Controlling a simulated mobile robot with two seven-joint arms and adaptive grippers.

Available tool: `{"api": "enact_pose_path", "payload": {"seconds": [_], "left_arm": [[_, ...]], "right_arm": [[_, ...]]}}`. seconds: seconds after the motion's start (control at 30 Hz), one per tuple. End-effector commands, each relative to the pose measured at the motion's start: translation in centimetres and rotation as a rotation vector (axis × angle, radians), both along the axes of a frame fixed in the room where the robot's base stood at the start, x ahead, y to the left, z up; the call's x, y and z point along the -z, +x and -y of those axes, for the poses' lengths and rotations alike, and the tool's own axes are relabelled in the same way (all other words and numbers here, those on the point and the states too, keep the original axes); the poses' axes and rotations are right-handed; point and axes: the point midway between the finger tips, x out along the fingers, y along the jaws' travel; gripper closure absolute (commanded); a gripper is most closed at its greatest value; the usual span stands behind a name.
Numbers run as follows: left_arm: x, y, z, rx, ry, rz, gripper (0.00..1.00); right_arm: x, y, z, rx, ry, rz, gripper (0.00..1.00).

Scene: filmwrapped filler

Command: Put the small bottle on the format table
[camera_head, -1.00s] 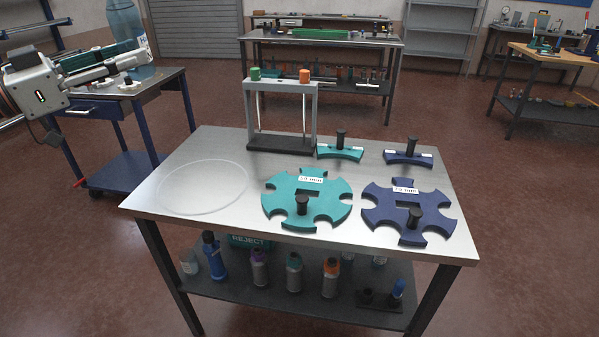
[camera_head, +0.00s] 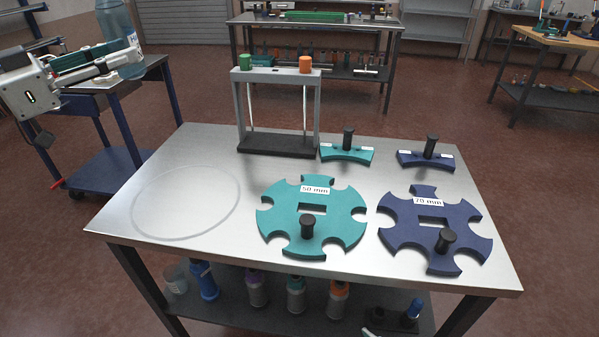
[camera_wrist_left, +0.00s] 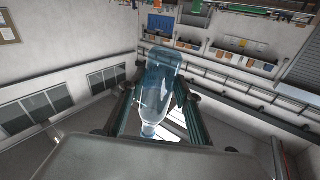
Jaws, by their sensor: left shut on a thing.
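A clear blue bottle (camera_head: 115,20) is upright at the upper left of the head view. My left gripper (camera_head: 122,58) is shut on it and holds it up in the air, left of and apart from the format table. The bottle (camera_wrist_left: 160,85) also shows between the two fingers (camera_wrist_left: 158,112) in the left wrist view. The format table (camera_head: 230,222) has a bare steel top with a faint circle outline (camera_head: 133,208) on its left part. My right gripper is not in view.
On the table stand a teal star wheel (camera_head: 275,220), a blue star wheel (camera_head: 400,235), two curved guides (camera_head: 330,153) (camera_head: 410,160) and a grey rack (camera_head: 235,105). Several bottles are on the lower shelf (camera_head: 240,312). A blue cart (camera_head: 85,105) is behind my left gripper.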

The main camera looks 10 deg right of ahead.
Motion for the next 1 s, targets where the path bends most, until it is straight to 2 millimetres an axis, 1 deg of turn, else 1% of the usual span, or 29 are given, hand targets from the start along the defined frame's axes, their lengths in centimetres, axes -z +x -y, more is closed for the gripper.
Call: {"api": "enact_pose_path", "payload": {"seconds": [0.03, 0.2, 0.3, 0.4, 0.43, 0.67, 0.73, 0.77, 0.87, 0.9, 1.0], "left_arm": [[3.0, 0.6, 0.0, -0.001, -0.001, -0.022, 0.87], [9.5, 2.0, 0.0, 0.000, 0.000, -0.077, 0.87], [12.4, 2.6, 0.0, 0.000, 0.000, -0.106, 0.87], [13.9, 2.9, 0.0, 0.000, 0.000, -0.120, 0.87], [14.1, 2.9, 0.0, 0.000, 0.000, -0.122, 0.87], [14.1, 2.9, 0.0, 0.000, -0.001, -0.120, 0.87], [14.8, 2.9, 0.0, 0.000, -0.002, -0.123, 0.87], [15.3, 2.9, 0.0, 0.000, -0.001, -0.126, 0.87], [18.0, 3.1, -0.1, -0.002, -0.002, -0.136, 0.87], [19.1, 3.1, -0.1, -0.002, -0.002, -0.138, 0.87], [21.8, 3.1, -0.1, -0.001, -0.001, -0.141, 0.87]], "right_arm": [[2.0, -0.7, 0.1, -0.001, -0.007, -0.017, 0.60], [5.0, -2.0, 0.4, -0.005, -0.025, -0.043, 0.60], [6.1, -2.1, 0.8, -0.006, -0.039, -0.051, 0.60], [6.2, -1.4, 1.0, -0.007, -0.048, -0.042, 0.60], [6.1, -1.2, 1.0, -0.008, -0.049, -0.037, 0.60], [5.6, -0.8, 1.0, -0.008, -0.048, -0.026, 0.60], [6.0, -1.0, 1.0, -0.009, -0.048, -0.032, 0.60], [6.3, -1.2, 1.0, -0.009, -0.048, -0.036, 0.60], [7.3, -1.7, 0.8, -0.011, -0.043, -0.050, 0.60], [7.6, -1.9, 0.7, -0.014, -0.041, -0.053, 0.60], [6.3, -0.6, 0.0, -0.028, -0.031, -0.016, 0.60]]}}
